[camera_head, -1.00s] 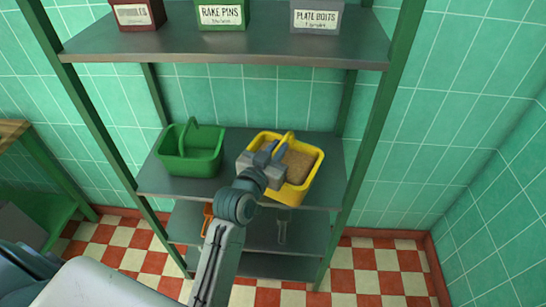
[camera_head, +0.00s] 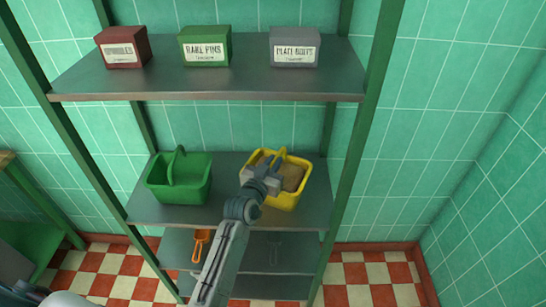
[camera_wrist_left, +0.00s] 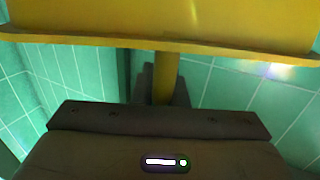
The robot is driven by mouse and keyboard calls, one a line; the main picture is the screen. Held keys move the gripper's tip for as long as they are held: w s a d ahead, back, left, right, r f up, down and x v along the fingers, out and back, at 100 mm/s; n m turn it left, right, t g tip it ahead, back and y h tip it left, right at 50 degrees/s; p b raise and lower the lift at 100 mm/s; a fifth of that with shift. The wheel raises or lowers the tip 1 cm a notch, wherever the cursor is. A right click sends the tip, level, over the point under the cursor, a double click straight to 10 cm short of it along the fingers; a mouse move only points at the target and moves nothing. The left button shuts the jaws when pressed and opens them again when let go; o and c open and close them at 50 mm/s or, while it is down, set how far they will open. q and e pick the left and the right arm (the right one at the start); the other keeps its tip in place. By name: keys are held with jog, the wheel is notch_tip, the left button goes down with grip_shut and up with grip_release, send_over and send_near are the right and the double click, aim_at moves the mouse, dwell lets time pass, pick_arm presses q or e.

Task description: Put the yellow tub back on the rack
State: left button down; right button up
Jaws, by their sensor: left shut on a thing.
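The yellow tub (camera_head: 284,201), with brown contents, is at the right part of the rack's middle shelf (camera_head: 227,168). It looks upright; whether its base touches the shelf I cannot tell. My left gripper (camera_head: 264,174) reaches in from the front and is shut on the tub's handle. In the left wrist view the tub (camera_wrist_left: 160,22) fills the top, and its yellow bar (camera_wrist_left: 165,72) runs down between the dark fingers (camera_wrist_left: 161,86). The fingers and arm hide part of the tub's near left side. My right gripper is out of view.
A green tub (camera_head: 178,186) stands left on the same shelf. The upper shelf holds a red box (camera_head: 122,48), green box (camera_head: 205,46) and grey box (camera_head: 294,47). An orange tool (camera_head: 201,244) and grey tool (camera_head: 273,250) are lower. Green posts (camera_head: 357,150) flank the shelves.

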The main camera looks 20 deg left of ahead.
pick_arm(q)
jog(key=shift+r, duration=0.15)
jog(key=c, duration=1.8)
grip_release()
jog(key=shift+f, duration=0.2)
jog(key=o, duration=0.3)
jog(key=shift+o, duration=0.2)
jog(key=shift+s, duration=0.1)
jog(key=shift+r, duration=0.2)
jog(key=shift+s+f, duration=0.15)
jog(key=shift+s, duration=0.15)
jog(key=s+a+b, duration=0.1)
jog(key=s+b, duration=0.2)
jog(key=s, duration=0.8)
jog(key=shift+s+r, duration=0.15)
jog(key=shift+r, duration=0.25)
